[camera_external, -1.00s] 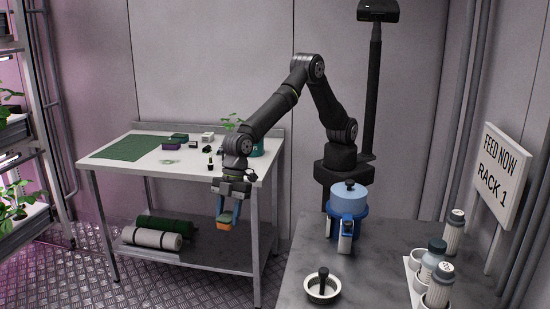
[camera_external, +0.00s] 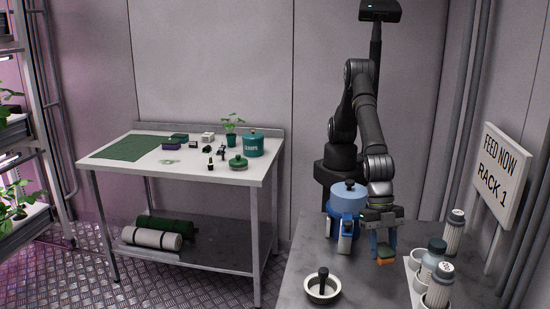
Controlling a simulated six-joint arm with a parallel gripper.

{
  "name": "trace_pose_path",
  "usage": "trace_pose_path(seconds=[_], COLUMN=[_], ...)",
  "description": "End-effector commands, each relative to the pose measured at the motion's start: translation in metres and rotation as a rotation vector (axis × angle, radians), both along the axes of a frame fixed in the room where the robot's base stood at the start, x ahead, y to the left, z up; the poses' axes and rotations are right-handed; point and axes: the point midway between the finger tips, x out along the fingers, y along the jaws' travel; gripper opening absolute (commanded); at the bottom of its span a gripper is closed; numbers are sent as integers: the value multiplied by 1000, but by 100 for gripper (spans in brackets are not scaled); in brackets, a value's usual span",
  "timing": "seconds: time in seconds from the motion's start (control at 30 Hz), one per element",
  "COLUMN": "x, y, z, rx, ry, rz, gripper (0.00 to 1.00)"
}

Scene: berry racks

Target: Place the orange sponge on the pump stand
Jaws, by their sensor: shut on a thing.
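My gripper (camera_external: 384,243) is in the external view, pointing down over the dark grey table at the right. Its blue fingers are shut on a small sponge (camera_external: 385,261), orange below with a dark green upper part. The sponge is at or just above the table; I cannot tell whether it touches. A blue stand (camera_external: 335,225) carrying a light blue round container with a dark knob is left of my gripper. White and blue bottles show at its front. I cannot tell for sure that this is the pump stand.
A white rack (camera_external: 414,281) with several capped bottles stands close right of my gripper. A white bowl with a dark pestle (camera_external: 323,288) is at front left. A sign (camera_external: 497,175) reads "FEED NOW RACK 1". A white bench (camera_external: 225,173) with jars and a plant stands left.

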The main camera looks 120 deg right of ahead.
Motion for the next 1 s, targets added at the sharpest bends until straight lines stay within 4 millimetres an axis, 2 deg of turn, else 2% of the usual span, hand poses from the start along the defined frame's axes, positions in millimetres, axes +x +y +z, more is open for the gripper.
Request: trace_pose_path(seconds=[0.3,0.53,0.7,1.0], x=[-5,-5,-5,-4], y=[3,3,2,3], z=[-53,-71,-95,-100], rx=[-3,-2,-3,-1], ry=[2,1,2,0], rz=[8,7,7,8], gripper=[19,19,19,19])
